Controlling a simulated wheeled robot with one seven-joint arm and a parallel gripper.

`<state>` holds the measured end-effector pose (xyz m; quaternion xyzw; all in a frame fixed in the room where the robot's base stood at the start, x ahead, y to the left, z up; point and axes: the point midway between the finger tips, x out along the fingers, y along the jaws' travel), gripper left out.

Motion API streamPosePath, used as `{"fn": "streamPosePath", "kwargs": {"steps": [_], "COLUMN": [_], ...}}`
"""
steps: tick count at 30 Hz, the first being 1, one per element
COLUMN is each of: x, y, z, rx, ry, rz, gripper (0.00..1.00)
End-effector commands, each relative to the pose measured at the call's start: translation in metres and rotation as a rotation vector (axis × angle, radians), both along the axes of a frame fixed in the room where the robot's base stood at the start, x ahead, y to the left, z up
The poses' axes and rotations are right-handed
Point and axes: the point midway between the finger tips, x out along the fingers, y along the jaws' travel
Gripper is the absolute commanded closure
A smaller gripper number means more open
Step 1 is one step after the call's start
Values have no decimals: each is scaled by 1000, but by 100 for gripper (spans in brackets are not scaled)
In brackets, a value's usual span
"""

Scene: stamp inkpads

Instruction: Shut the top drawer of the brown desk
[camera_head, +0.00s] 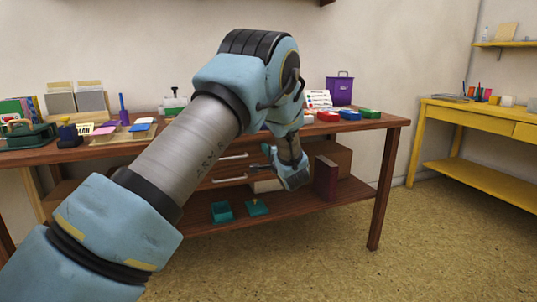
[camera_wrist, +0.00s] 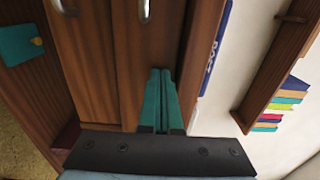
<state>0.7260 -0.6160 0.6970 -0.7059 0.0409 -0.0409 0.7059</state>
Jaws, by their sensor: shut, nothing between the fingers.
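The brown desk (camera_head: 385,185) stands against the wall, with two stacked drawers under its top. The top drawer (camera_head: 228,163) has a pale bar handle; my arm hides part of the front. I cannot tell how far out it stands. In the wrist view the scene lies sideways, with the top drawer front (camera_wrist: 130,60) ahead and its handle (camera_wrist: 145,10) at the upper edge. My gripper (camera_wrist: 161,72) is shut and empty, its teal fingertips in front of the top drawer's upper part. Whether they touch it I cannot tell. The lower drawer (camera_wrist: 80,60) is beside it.
Ink pads, a purple bin (camera_head: 340,90), a green stamp machine (camera_head: 28,132) and cards crowd the desktop. Teal trays (camera_head: 221,211) and a dark red box (camera_head: 326,178) stand on the lower shelf. A yellow table (camera_head: 480,175) is at right, with open floor before it.

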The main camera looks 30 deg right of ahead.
Motion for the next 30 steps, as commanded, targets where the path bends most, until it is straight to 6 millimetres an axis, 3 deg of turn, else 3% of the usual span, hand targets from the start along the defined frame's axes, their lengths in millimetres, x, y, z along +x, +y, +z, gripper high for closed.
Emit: {"fn": "streamPosePath", "kwargs": {"steps": [11,19,30], "x": [2,25,29], "y": [0,-2,-1], "z": [1,3,3], "rx": [0,2,1], "ry": [0,0,-4], "rz": [1,1,0], "gripper": [100,100,100]}}
